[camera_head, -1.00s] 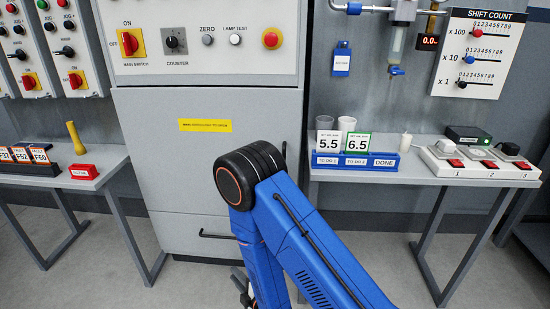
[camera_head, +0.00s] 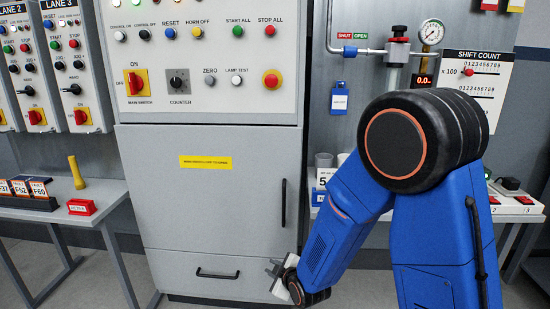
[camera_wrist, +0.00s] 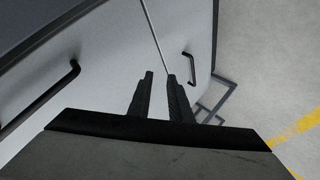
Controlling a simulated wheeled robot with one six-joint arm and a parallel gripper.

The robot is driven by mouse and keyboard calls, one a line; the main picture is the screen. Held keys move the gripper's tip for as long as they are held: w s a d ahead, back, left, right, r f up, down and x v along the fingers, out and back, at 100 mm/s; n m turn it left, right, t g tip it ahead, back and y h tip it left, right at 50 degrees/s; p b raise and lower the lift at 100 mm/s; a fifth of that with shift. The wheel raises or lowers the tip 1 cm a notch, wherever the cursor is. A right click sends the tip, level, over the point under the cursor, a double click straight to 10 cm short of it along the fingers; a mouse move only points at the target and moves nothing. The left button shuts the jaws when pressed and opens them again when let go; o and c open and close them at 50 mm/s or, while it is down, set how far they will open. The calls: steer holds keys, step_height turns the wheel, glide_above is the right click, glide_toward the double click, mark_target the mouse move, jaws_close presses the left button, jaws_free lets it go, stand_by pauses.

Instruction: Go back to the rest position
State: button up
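My gripper (camera_wrist: 160,78) shows in the wrist view as two dark fingers with a clear gap between them, open and empty. In the head view my gripper (camera_head: 279,280) hangs low in front of the grey cabinet (camera_head: 165,215), below my folded blue arm. In the wrist view the fingers point towards the pale cabinet front (camera_wrist: 120,80), near the seam between its panels. I cannot tell how far the fingertips are from it.
The cabinet has a vertical handle (camera_head: 283,203) and a low drawer handle (camera_head: 217,274). A left table (camera_head: 75,212) holds a yellow flashlight-like object (camera_head: 76,172) and a red block (camera_head: 82,207). My arm hides much of the right table. Floor (camera_wrist: 270,70) is open on the wrist view's right.

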steer(key=s+d+r+m+g+h, duration=0.1)
steer(key=s+d+r+m+h, duration=0.1)
steer(key=s+d+r+m, duration=0.45)
steer(key=s+d+r+m+g+h, duration=0.15)
steer(key=s+d+r, duration=0.25)
steer(key=d+r, duration=0.65)
steer(key=s+d+r+m+g, duration=0.1)
steer(key=s+d+m, duration=0.1)
steer(key=s+d, duration=0.2)
steer(key=s+d+r+m+g+h, duration=0.1)
steer(key=s+d, duration=0.3)
steer(key=s, duration=0.7)
steer(key=s+d+r+m+g, duration=0.1)
steer(key=s+d+r+m, duration=0.1)
steer(key=s, duration=0.5)
steer(key=d+m, duration=0.1)
steer(key=d, duration=0.1)
steer(key=shift+s+d+r+h, duration=0.2)
steer(key=shift+s+d+h, duration=0.05)
steer(key=shift+d+h, duration=0.1)
